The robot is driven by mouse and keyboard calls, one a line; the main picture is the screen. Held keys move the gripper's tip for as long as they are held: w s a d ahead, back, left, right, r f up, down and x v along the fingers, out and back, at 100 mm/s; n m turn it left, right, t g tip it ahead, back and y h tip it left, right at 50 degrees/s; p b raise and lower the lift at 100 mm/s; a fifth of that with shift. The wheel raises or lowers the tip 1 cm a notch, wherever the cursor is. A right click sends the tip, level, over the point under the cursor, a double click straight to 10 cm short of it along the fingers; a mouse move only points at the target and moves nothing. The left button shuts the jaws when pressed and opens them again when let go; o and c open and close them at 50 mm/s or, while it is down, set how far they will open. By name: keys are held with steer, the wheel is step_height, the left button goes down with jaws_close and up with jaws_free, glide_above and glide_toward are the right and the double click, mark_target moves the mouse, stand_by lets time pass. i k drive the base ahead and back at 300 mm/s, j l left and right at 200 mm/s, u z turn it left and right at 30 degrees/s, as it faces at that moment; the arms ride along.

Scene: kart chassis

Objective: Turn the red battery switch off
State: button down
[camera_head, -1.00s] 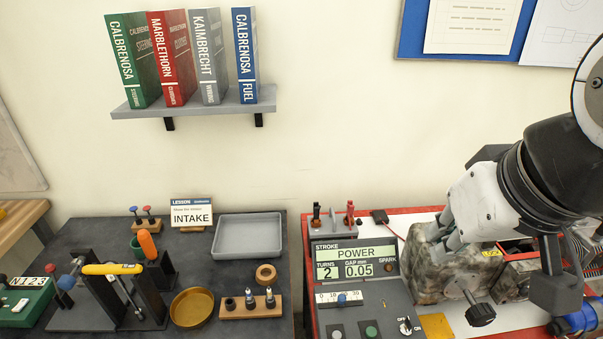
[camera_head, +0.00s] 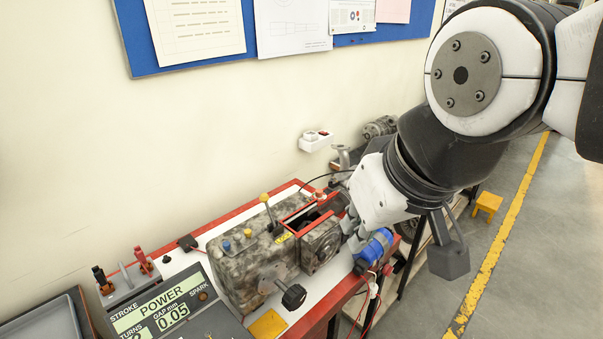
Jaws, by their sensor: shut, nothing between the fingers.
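My gripper (camera_head: 354,236) is shut and empty. It points down at the right end of the red-edged bench, by the blue cylinder (camera_head: 375,247). I cannot tell whether it touches anything. A small red part (camera_head: 387,270) shows just below the blue cylinder, with wires hanging beneath it. It is too small to tell whether this is the battery switch or how it is set. A small white wall box (camera_head: 316,141) with a red spot is on the wall behind. My arm covers part of the bench's right end.
A mottled grey engine block (camera_head: 240,272) with a black knob (camera_head: 293,296) and a yellow-topped lever stands left of my gripper. The display panel (camera_head: 160,306) and red and black clips (camera_head: 143,261) are further left. Open floor (camera_head: 500,240) lies to the right.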

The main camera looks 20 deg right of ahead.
mark_target(387, 270)
steer(key=l+z, duration=0.15)
steer(key=z, duration=0.25)
steer(key=k+l+z, duration=0.1)
steer(key=z, duration=0.25)
steer(key=j+z, duration=0.25)
steer(key=k+j, duration=0.05)
steer(key=j, duration=0.05)
